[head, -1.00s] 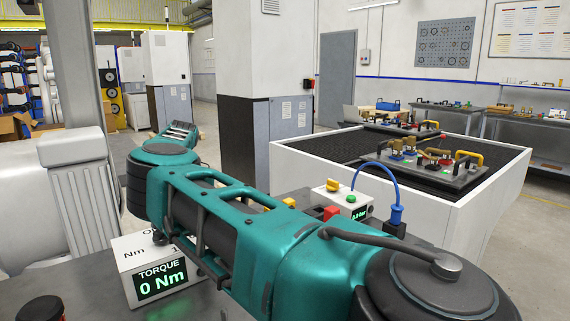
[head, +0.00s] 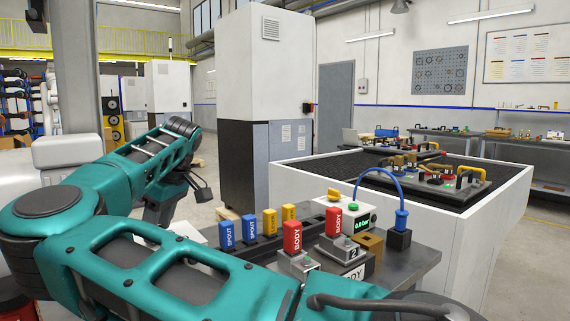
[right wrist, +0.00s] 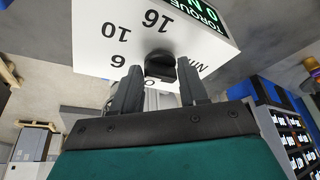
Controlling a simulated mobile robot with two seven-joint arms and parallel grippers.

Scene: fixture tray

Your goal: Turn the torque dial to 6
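The torque dial (right wrist: 160,66) is a black knob on the white torque box (right wrist: 100,30) in the right wrist view. The numbers 0, 6, 10 and 16 stand around it, and a green readout shows partly at the top edge. The dial's pointer is hidden. My right gripper (right wrist: 158,80) is open, its dark fingers on either side of the knob's near end; I cannot tell whether they touch it.
On the bench stand blue spout pieces (head: 227,234), yellow pieces (head: 270,222) and red body pieces (head: 292,237). A white-walled table (head: 500,215) stands at the right.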

